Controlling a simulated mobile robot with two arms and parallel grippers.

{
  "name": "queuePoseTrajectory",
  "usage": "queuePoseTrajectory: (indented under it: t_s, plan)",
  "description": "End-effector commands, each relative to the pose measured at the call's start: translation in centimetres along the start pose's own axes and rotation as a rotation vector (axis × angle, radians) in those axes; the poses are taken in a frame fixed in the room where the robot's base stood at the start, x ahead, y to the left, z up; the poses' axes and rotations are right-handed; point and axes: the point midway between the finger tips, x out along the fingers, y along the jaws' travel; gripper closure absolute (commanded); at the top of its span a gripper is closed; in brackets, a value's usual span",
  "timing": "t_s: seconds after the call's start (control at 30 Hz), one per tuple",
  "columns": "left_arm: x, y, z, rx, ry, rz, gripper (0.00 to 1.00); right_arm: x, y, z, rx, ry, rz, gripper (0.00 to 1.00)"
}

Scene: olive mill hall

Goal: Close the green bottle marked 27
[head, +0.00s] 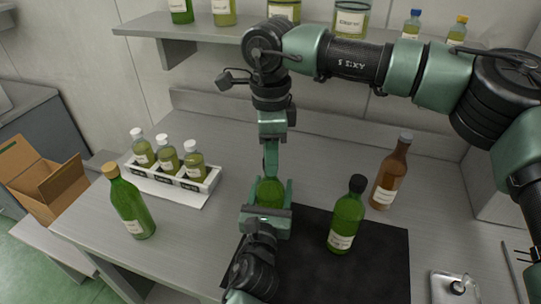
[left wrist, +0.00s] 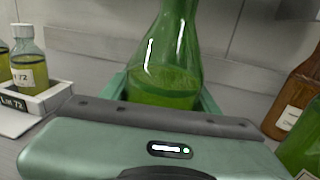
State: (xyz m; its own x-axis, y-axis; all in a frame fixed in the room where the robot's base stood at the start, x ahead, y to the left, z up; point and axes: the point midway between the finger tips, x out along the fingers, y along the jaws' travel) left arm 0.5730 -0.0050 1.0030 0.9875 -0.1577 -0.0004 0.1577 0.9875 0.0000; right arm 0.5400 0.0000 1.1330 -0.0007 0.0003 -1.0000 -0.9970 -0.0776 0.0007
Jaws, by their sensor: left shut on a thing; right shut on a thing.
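A green bottle (head: 270,192) stands upright near the left edge of the black mat; its label is hidden, so I cannot read a number. My left gripper (head: 267,208) is shut around its body, and the left wrist view shows the bottle (left wrist: 165,75) between the green fingers, with its mouth out of frame. My right gripper (head: 271,158) comes down from above, directly over the bottle's neck. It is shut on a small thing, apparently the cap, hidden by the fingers. I cannot tell whether the cap touches the mouth.
A green bottle with a black cap (head: 346,218) and a brown bottle (head: 390,175) stand to the right. A yellow-capped green bottle (head: 130,205) and a white rack (head: 205,186) of small bottles are left. A metal tray (head: 441,292) lies front right. A shelf (head: 190,29) is behind.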

Motion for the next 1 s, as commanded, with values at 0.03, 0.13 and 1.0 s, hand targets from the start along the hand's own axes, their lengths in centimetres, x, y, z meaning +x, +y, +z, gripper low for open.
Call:
queuePoseTrajectory:
  t_s: [0.03, 0.13, 1.0]
  plan:
    - [0.0, 0.0, -0.1, 0.000, 0.001, 0.000, 1.00, 0.0, -0.1, 0.0, 0.001, 0.000, -0.002, 1.00]
    - [0.0, 0.0, -0.1, 0.000, 0.001, 0.000, 1.00, 0.0, -0.1, 0.0, 0.001, 0.000, -0.002, 0.53]
    - [0.0, 0.0, -0.1, 0.000, 0.001, 0.000, 1.00, -8.9, -0.1, 0.0, 0.001, -0.001, -0.004, 0.47]
